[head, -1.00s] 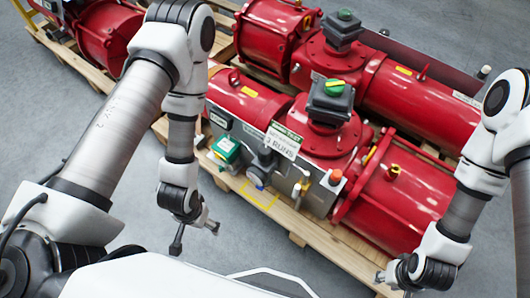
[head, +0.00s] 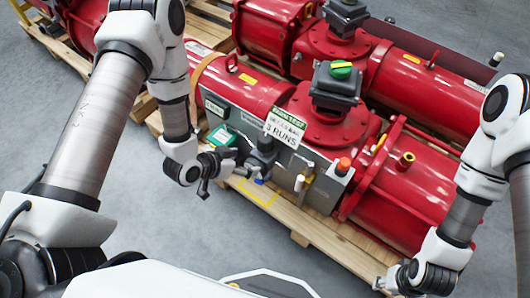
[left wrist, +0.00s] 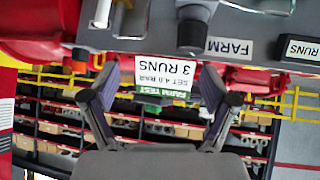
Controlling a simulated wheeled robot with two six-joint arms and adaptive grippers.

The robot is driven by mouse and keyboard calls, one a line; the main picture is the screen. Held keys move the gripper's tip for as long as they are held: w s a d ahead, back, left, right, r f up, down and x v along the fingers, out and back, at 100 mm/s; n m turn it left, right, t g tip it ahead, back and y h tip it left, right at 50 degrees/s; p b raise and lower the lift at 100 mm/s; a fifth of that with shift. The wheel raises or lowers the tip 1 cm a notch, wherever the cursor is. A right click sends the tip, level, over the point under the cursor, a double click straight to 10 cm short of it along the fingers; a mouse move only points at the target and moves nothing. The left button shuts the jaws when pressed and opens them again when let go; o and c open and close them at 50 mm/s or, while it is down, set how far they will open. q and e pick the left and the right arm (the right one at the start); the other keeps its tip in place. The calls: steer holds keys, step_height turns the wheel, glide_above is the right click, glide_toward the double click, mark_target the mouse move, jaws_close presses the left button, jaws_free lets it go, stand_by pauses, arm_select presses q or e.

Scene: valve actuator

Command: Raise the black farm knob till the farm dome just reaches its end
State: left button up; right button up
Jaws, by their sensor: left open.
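A black knob (left wrist: 193,30) sits beside the FARM label (left wrist: 229,47) in the left wrist view. In the head view, a dark regulator (head: 264,147) sits below the white-and-green tag (head: 286,127). A green dome (head: 341,69) tops the black box on the nearer red actuator; I cannot tell its exact turn. My left gripper (head: 218,172) is open and empty, just left of the regulator and apart from it. Its spread fingers also show in the left wrist view (left wrist: 160,98). My right gripper (head: 384,282) is low at the right, its jaws too small to judge.
A green box (head: 222,138), a white-handled valve (head: 302,181) and an orange button (head: 344,164) flank the regulator. A second red actuator (head: 430,85) stands behind. The wooden pallet (head: 330,242) runs along the front, with clear grey floor at left.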

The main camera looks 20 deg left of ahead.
mark_target(265, 140)
arm_select(q)
steer(key=w+f+t+b, duration=0.1)
steer(key=w+f+b, duration=0.1)
steer(key=w+b, duration=0.1)
steer(key=w+a+f+t+h+b, duration=0.1)
steer(key=w+f+b, duration=0.1)
steer(key=b, duration=0.3)
steer(key=w+f+m+t+b, duration=0.1)
steer(key=w+f+b, duration=0.2)
steer(key=b, duration=0.2)
steer(key=shift+w+a+f+h, duration=0.1)
steer(key=shift+w+a+h, duration=0.25)
steer(key=shift+w+h, duration=0.05)
steer(key=shift+w+b, duration=0.15)
steer(key=shift+b, duration=0.2)
steer(key=shift+w+t, duration=0.15)
steer(key=shift+t, duration=0.15)
steer(key=b+x, duration=0.1)
steer(key=x, duration=0.5)
steer(key=shift+w+d+b, duration=0.15)
steer(key=shift+w+b, duration=0.1)
steer(key=shift+b, duration=0.15)
steer(key=shift+w+d, duration=0.15)
steer(key=shift+w, duration=0.15)
steer(key=c, duration=1.2)
arm_select(e)
step_height(265, 140, down, 19)
steer(key=shift+r, duration=0.2)
